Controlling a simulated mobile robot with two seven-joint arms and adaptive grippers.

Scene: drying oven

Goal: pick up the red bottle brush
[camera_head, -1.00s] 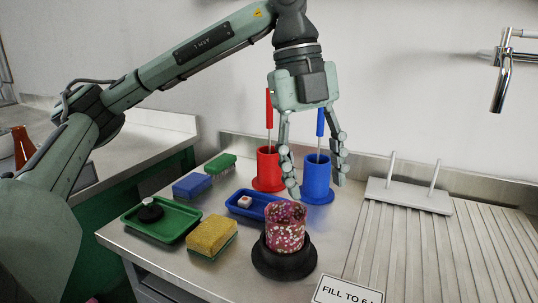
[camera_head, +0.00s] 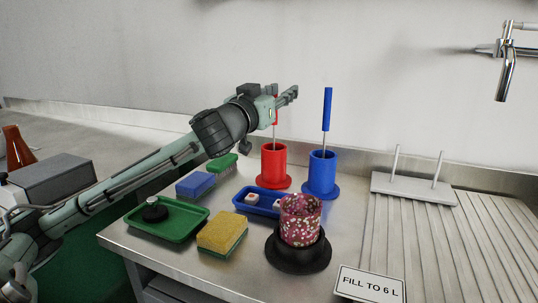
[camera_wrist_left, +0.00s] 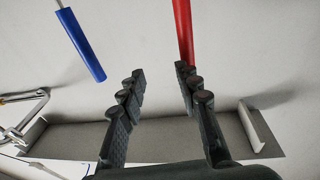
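The red bottle brush (camera_head: 276,122) stands in a red holder (camera_head: 272,163) at the back of the counter. Its handle is partly hidden behind my left gripper (camera_head: 290,96) in the head view. The gripper is level beside the upper handle, pointing right. In the left wrist view the two fingers (camera_wrist_left: 158,75) are spread apart with nothing visible held between them. There the red handle (camera_wrist_left: 183,30) meets the right fingertip; I cannot tell whether they touch. My right gripper is in neither view.
A blue brush (camera_head: 327,108) stands in a blue holder (camera_head: 321,172) just right. In front are a blue tray (camera_head: 242,203), a green tray (camera_head: 187,232), a yellow sponge (camera_head: 222,232) and a speckled cup (camera_head: 300,222) on a black base. A pegged rack (camera_head: 414,190) stands right.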

